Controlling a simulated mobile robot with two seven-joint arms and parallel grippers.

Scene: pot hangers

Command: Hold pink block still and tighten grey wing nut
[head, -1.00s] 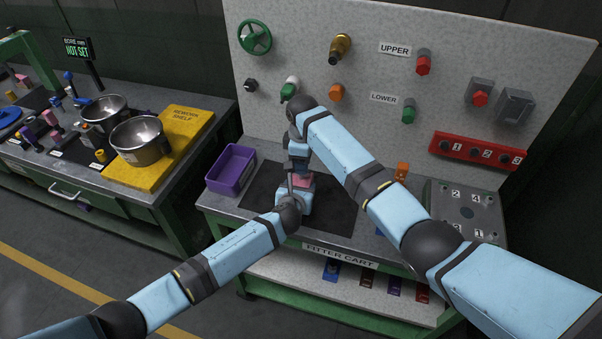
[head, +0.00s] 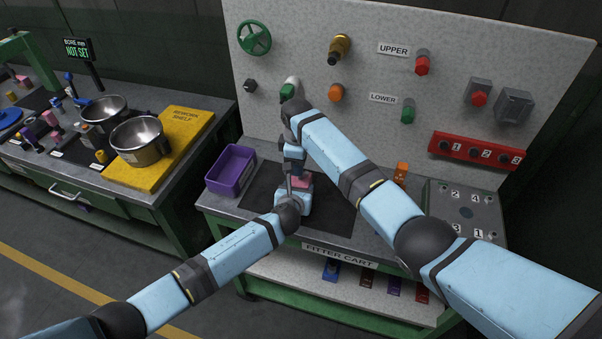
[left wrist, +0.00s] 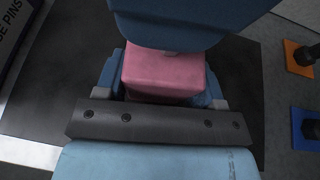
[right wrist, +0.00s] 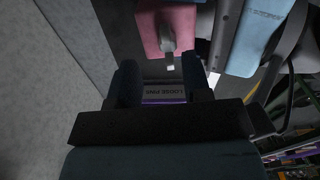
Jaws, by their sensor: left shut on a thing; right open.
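The pink block (head: 301,182) is above the dark mat on the cart. My left gripper (head: 294,193) is shut on it from the front; in the left wrist view the block (left wrist: 164,76) sits between the fingers. In the head view the wing nut is hidden behind my right gripper.
A purple bin (head: 231,169) stands left of the dark mat (head: 262,190). An orange part (head: 401,172) and a numbered grey plate (head: 466,212) are to the right. An upright panel (head: 300,40) with valves and knobs rises behind. My right forearm crosses over the cart.

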